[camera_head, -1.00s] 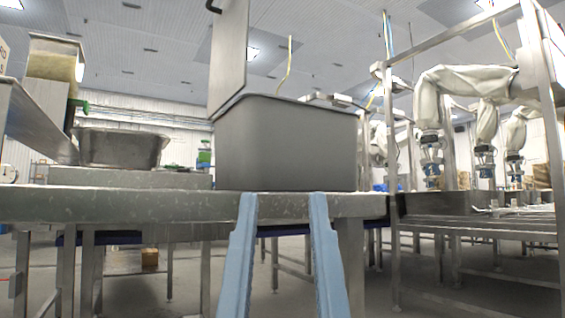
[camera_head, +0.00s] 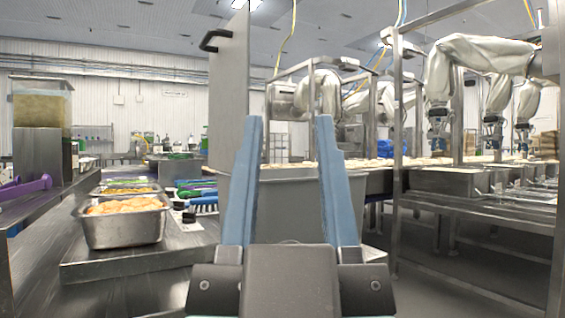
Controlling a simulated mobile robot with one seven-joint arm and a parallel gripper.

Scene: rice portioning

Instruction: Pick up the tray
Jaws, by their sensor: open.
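A metal tray (camera_head: 124,229) filled with orange-brown pieces sits on the steel counter at the left. My gripper (camera_head: 288,122) is in the middle of the view, with two blue fingers pointing up and spread apart. It is open, with nothing seen between the fingers. It is to the right of the tray and apart from it. The fingers and gripper body hide part of a large grey bin (camera_head: 285,200) behind them.
A raised metal lid with a black handle (camera_head: 229,90) stands over the bin. A blue brush (camera_head: 203,203) and small containers lie behind the tray. A clear dispenser (camera_head: 41,104) stands far left. A steel frame (camera_head: 397,130) and robot arms occupy the right.

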